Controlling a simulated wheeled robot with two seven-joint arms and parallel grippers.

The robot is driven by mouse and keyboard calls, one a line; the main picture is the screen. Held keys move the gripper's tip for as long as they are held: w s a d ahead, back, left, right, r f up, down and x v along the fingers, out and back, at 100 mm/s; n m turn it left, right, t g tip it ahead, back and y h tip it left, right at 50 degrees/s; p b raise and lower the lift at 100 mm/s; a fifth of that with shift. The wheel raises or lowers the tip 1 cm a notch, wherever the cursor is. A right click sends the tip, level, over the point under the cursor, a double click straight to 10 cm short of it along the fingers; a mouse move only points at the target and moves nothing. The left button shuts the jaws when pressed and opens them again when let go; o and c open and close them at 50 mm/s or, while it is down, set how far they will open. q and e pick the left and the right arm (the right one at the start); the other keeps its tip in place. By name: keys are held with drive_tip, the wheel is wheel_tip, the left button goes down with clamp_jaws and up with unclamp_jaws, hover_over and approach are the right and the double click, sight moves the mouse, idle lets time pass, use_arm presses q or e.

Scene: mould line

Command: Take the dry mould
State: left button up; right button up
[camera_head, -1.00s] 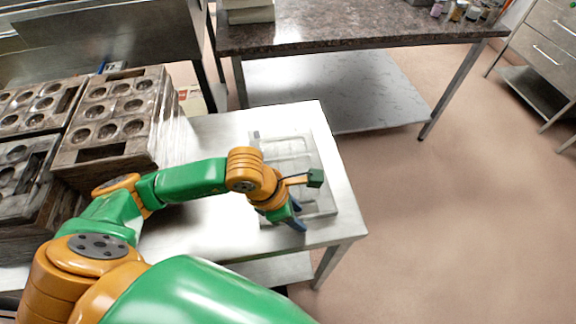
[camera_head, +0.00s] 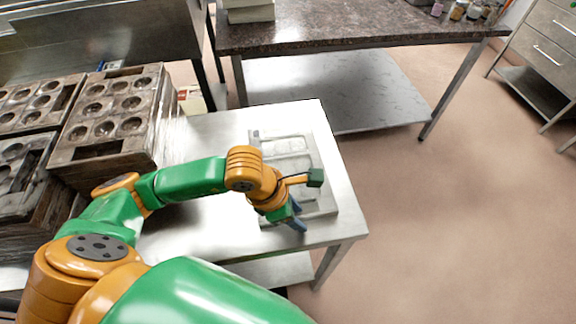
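A pale grey, translucent-looking mould (camera_head: 290,146) with rounded rectangular recesses lies flat on the white table (camera_head: 222,127), near its right end. My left gripper (camera_head: 298,222) is over the near edge of the mould, its blue fingertips pointing down toward the lower right. The wrist and hand hide part of the mould's near left side. I cannot tell whether the fingers touch it or how far apart they are. My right gripper is not in view.
Stacked brown wooden moulds (camera_head: 112,115) with round recesses stand at the left. A dark stone-topped table (camera_head: 350,28) with a lower shelf stands behind. A drawer cabinet (camera_head: 549,45) is at the far right. The floor (camera_head: 450,220) at right is clear.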

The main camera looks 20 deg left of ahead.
use_arm(q)
clamp_jaws()
idle(1.3)
